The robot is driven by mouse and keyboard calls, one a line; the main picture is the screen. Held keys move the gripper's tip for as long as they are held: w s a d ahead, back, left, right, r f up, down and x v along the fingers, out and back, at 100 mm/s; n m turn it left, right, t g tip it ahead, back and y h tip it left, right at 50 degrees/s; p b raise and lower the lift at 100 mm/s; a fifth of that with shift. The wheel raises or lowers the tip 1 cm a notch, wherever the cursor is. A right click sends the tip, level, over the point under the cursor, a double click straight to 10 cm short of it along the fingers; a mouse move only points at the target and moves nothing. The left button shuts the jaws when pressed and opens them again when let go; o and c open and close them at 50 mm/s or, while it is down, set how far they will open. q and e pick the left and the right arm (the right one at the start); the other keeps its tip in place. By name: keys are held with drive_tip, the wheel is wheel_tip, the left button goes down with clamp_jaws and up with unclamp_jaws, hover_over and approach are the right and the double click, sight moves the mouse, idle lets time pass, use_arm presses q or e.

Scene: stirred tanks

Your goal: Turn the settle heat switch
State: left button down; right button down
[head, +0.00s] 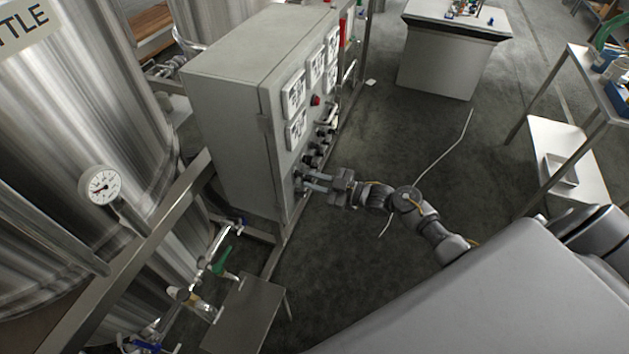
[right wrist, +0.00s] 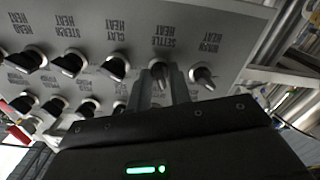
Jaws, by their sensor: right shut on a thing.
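The settle heat switch (right wrist: 158,72) is a small dark knob on the grey panel, under the upside-down label "SETTLE HEAT" in the right wrist view. My right gripper (right wrist: 162,88) has one finger on each side of it and is shut on it. The fingers hide part of the knob, so its pointing direction is hard to tell. In the head view my right gripper (head: 307,182) reaches the lower end of the cabinet's control face, where the knob is hidden. My left gripper is not in view.
The grey control cabinet (head: 228,128) stands beside the steel settle tank (head: 70,140). The clay heat knob (right wrist: 115,68) and another heat knob (right wrist: 202,76) flank the held one closely. A red button (head: 316,100) sits higher on the panel. Floor (head: 340,260) around my arm is mostly clear.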

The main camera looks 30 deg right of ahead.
drive_tip(key=c, duration=1.5)
unclamp_jaws()
drive_tip(key=shift+s+d+f, duration=0.15)
drive_tip(key=shift+s+d, duration=0.15)
drive_tip(key=shift+s, duration=0.1)
drive_tip(key=shift+b+v, duration=1.4)
drive_tip(key=shift+v, duration=3.55)
